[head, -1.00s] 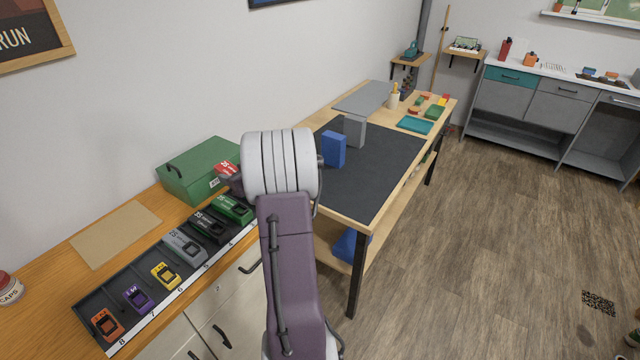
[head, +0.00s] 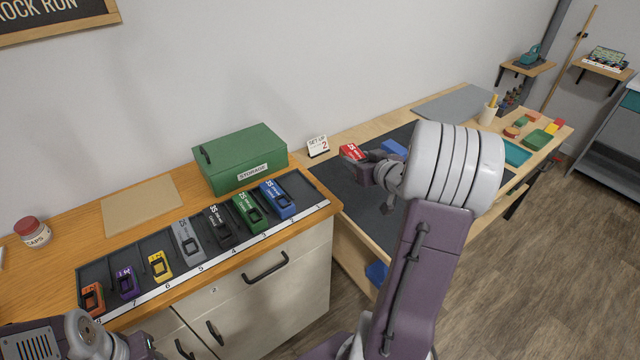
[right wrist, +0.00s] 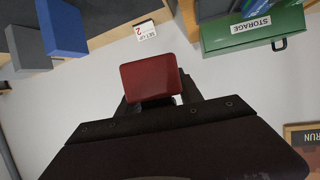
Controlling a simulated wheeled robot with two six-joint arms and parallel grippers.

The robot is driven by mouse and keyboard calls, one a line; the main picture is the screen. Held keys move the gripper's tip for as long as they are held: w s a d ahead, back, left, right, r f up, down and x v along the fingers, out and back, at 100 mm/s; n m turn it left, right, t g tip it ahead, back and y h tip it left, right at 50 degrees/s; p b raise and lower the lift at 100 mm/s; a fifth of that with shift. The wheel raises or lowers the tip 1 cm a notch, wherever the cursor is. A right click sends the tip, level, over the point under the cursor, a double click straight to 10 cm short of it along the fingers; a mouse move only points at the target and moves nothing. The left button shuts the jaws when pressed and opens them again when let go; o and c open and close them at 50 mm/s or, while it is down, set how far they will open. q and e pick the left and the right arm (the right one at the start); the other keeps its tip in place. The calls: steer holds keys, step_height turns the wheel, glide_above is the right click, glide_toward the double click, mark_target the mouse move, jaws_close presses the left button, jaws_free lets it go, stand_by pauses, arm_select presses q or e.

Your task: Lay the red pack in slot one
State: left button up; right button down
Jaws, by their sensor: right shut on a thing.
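The red pack (head: 352,152) is held in my right gripper (head: 366,163), above the dark mat and to the right of the tray. In the right wrist view the red pack (right wrist: 150,80) stands out from the jaws, clear of any surface. The slotted tray (head: 328,204) lies on the wooden counter. Slot one (head: 300,186), at its right end, is empty. The blue pack (head: 278,199) lies beside it in slot two. Part of my left arm shows at the lower left, but its jaws cannot be made out.
Green, black, grey, yellow, purple and orange packs fill the other slots. A green storage box (head: 240,160) stands behind the tray, with a small sign (head: 318,147) to its right. A brown mat (head: 140,204) and a caps jar (head: 33,232) are at left.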

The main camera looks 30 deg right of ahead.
steer(key=a+n+y+b, duration=0.2)
steer(key=a+n+y, duration=0.1)
steer(key=a, duration=0.8)
steer(key=b, duration=0.3)
glide_above(302, 189)
step_height(302, 189, down, 7)
steer(key=shift+a+r, duration=0.1)
step_height(302, 189, down, 4)
steer(key=shift+f+b, duration=0.1)
steer(key=shift+b, duration=0.75)
